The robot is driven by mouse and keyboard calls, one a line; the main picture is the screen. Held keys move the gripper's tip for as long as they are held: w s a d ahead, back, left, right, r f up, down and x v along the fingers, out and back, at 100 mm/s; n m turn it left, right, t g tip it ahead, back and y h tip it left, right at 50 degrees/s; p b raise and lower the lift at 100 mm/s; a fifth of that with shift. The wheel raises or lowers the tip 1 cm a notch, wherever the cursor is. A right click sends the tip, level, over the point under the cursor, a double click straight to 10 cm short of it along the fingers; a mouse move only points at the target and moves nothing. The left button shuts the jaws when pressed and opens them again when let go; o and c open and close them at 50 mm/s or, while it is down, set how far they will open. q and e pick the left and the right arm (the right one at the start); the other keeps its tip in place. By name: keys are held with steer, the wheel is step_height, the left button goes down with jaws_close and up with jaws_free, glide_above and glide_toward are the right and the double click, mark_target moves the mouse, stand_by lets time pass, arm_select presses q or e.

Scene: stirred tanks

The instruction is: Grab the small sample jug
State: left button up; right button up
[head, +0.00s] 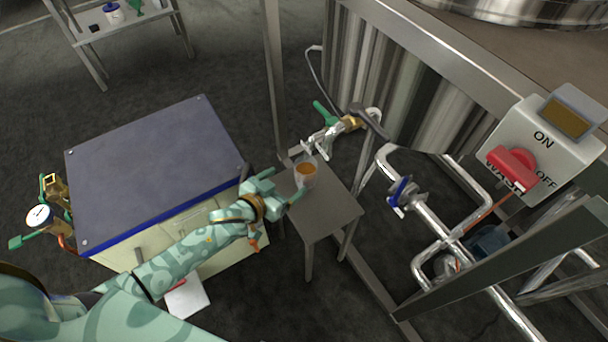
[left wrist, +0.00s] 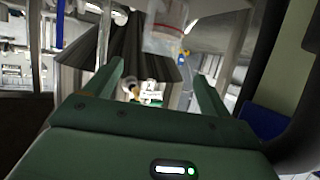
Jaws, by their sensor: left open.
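The small sample jug (head: 306,174) is clear, with amber liquid in it, and stands on a small grey metal stand (head: 327,213) under a tap. My left gripper (head: 286,185) is open and empty, just left of the jug, its fingers pointing towards it. In the left wrist view the jug (left wrist: 168,32) shows at the top, beyond the two open green fingers (left wrist: 157,75). I cannot tell whether a finger touches it. My right gripper is not in view.
A sampling tap (head: 330,135) with a green handle juts from the steel tank (head: 385,85) above the jug. A dark-topped cabinet (head: 150,165) stands left of the stand. Pipes with a blue-handled valve (head: 402,192) and a switch box (head: 535,150) are at right.

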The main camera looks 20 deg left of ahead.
mark_target(300, 173)
arm_select(q)
steer(key=x, duration=0.2)
steer(key=b+x, duration=0.1)
steer(key=x, duration=0.1)
steer(key=shift+s+a+f, duration=0.1)
steer(key=shift+s+f, duration=0.05)
steer(key=shift+f, duration=0.15)
steer(key=shift+w+b, duration=0.45)
steer(key=shift+w, duration=0.05)
steer(key=b+x, duration=0.2)
steer(key=x, duration=0.1)
steer(key=shift+b+x, duration=0.55)
steer(key=shift+x, duration=0.45)
steer(key=shift+w+r, duration=0.15)
steer(key=shift+r, duration=0.15)
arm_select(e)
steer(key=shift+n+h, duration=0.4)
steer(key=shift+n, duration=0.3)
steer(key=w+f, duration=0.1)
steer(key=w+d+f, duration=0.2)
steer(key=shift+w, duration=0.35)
arm_select(q)
steer(key=c, duration=1.3)
steer(key=shift+r, duration=0.1)
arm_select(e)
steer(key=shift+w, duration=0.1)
